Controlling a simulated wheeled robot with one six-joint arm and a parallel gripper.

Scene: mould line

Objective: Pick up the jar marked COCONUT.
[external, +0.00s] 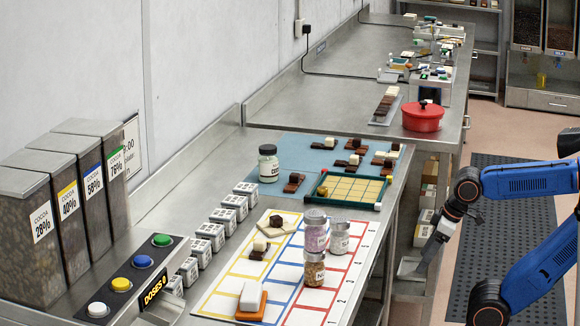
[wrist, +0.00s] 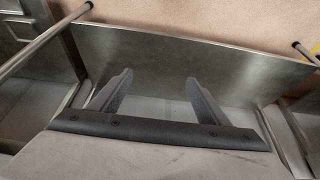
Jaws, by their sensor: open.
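A glass jar (external: 268,163) with a dark lid and a white label that seems to start with "CO" stands upright on the blue mat. The rest of its label is too small to read. Three more jars stand on the coloured grid board: one with pinkish contents (external: 315,232), one with pale contents (external: 339,238) and one with brown contents (external: 313,270). My gripper (external: 416,262) hangs low beyond the bench's right edge, well away from the jars. In the wrist view my gripper (wrist: 158,82) is open and empty, facing bare metal; no jar shows there.
A green-framed tray (external: 345,206) and chocolate pieces (external: 293,183) lie near the jar marked "CO". Small labelled boxes (external: 210,232) line the bench's left side. A red pot (external: 423,116) stands on the far bench. The aisle mat (external: 490,240) is beside the benches.

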